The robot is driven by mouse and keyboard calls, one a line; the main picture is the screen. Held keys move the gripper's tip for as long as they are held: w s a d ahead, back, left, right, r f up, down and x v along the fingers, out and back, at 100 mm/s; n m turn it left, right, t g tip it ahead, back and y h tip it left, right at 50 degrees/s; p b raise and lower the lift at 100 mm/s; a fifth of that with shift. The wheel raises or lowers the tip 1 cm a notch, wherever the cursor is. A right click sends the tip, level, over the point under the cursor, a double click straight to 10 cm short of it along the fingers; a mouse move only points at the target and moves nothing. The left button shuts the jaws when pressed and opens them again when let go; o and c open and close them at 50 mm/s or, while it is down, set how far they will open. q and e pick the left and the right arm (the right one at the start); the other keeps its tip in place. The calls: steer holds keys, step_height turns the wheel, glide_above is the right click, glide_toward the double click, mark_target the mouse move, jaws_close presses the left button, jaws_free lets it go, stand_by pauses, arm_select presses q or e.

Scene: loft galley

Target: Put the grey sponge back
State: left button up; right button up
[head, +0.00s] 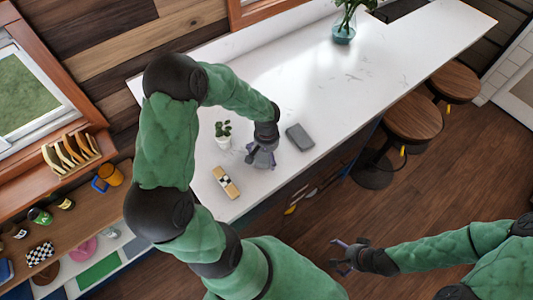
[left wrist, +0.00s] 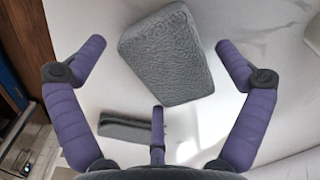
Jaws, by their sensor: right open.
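The grey sponge (head: 300,136) lies on the white counter near its front edge, just right of my left gripper (head: 262,158). In the left wrist view the sponge (left wrist: 167,55) is a rough grey block ahead of my purple fingers (left wrist: 160,68). The fingers are spread wide, with nothing held between them. A darker flat grey piece (left wrist: 127,130) lies lower in that view; I cannot tell what it is. My right gripper (head: 345,257) is open and empty over the wooden floor, away from the counter.
A teal vase (head: 343,30) is at the back. Stools (head: 412,119) line the front side. The counter's right part is clear.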

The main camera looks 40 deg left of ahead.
arm_select(q)
steer(key=shift+r, duration=0.15)
steer(key=shift+r, duration=0.3)
step_height(320, 180, up, 11)
steer(key=shift+r, duration=0.15)
stand_by(0.7)
